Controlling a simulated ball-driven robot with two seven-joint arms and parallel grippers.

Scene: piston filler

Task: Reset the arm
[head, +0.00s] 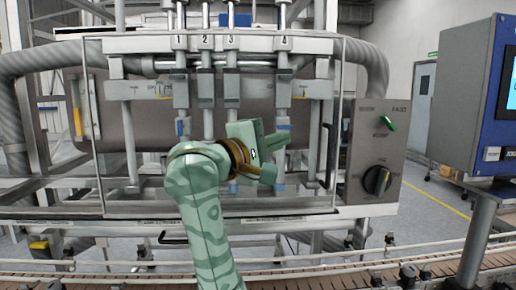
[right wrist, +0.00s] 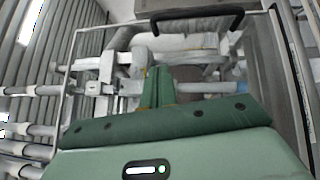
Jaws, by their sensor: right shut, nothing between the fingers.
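My right arm, green, rises from the bottom of the head view and bends in front of the piston filler (head: 130,47). My right gripper (head: 277,158) is shut and empty, in front of the filler's nozzles and pointing to the right. Its green fingers also show close together in the right wrist view (right wrist: 158,88). The filler's clear guard frame and black handle (right wrist: 197,20) show beyond the fingers in that view. My left gripper is not in view.
A grey control panel (head: 361,170) with a green switch (head: 388,123) and a black knob (head: 377,180) is right of the gripper. A blue cabinet with a screen (head: 470,100) stands at the right edge. A conveyor (head: 300,276) runs along the front.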

